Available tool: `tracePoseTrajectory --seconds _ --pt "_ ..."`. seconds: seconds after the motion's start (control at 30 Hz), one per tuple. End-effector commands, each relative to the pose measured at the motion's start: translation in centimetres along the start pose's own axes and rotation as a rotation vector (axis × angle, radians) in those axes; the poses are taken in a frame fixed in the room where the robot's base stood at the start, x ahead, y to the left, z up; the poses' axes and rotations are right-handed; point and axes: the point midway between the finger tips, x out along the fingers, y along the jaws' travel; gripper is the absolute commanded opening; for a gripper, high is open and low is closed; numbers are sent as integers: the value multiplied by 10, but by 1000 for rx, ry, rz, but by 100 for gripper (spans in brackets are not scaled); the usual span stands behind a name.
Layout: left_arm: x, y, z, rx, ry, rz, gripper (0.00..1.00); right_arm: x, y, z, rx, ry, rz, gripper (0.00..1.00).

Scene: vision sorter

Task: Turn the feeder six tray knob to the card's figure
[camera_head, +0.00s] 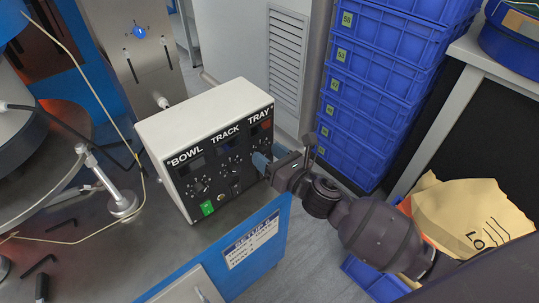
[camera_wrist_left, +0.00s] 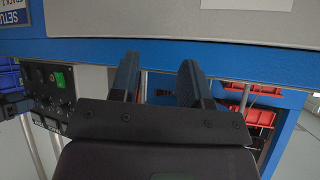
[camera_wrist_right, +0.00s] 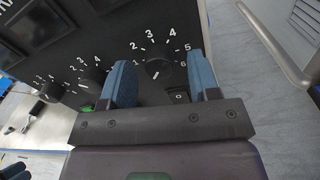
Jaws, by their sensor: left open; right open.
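The white control box (camera_head: 190,120) stands on the bench, its black panel labelled BOWL, TRACK and TRAY. My right gripper (camera_head: 263,161) is at the TRAY column and hides its knob in the head view. In the right wrist view the round black knob (camera_wrist_right: 158,68), ringed by white numbers, lies between the open blue fingertips (camera_wrist_right: 160,62). I cannot tell whether they touch it, nor its exact setting. A white setup card (camera_head: 251,240) is on the blue bench front; its figures are too small to read. My left gripper (camera_wrist_left: 160,75) is open and empty, outside the head view.
A bowl feeder (camera_head: 40,150) and a metal post (camera_head: 122,203) stand left of the box. Several hex keys lie on the bench. Stacked blue bins (camera_head: 385,75) stand behind my right arm. A cardboard piece (camera_head: 470,215) lies in a blue bin at the right.

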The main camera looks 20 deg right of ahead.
Motion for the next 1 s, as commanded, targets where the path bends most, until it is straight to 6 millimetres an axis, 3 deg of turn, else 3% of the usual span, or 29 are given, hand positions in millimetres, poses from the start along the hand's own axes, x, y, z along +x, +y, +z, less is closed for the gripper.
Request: tracePoseTrajectory --seconds 0.17,0.47,0.77,1.0 --pt "0 -2 0 8 -1 1 43 0 0 0 1 0 0 53" --pt "0 -2 0 7 0 0 43 0 0 0 1 0 0 7" --pt "-1 1 -4 -6 6 -2 43 0 1 1 36 -2 1 7" --pt "-3 0 -10 -9 16 -4 43 0 1 2 170 -9 2 7"
